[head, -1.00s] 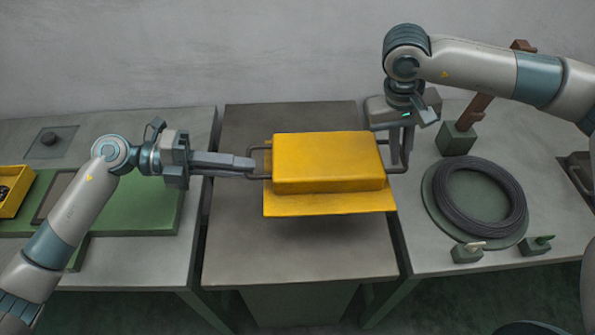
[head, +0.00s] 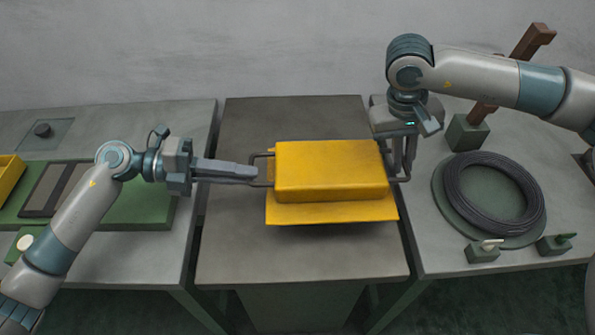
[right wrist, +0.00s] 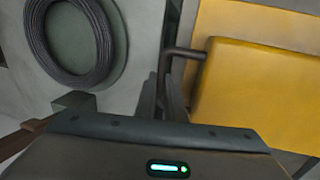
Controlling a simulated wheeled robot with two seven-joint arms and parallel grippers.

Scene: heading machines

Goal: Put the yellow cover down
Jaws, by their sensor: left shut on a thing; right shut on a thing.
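The yellow cover (head: 330,170) is a box shape with a wide flange and a dark bar handle at each end. It is level over the grey middle table (head: 300,262), with a soft shadow under its front edge; I cannot tell the exact gap. My left gripper (head: 256,174) is shut on the left handle (head: 262,157). My right gripper (head: 402,172) is shut on the right handle (head: 393,179), its fingers pointing down. The right wrist view shows that handle (right wrist: 187,53) meeting the fingers beside the cover (right wrist: 262,95).
On the right table, a coil of dark wire (head: 537,200) lies on a round green plate, near two small green blocks (head: 482,251) and a block with a brown lever (head: 467,133). The left table holds a green board (head: 145,208) and a yellow tray (head: 10,175). Narrow gaps separate the tables.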

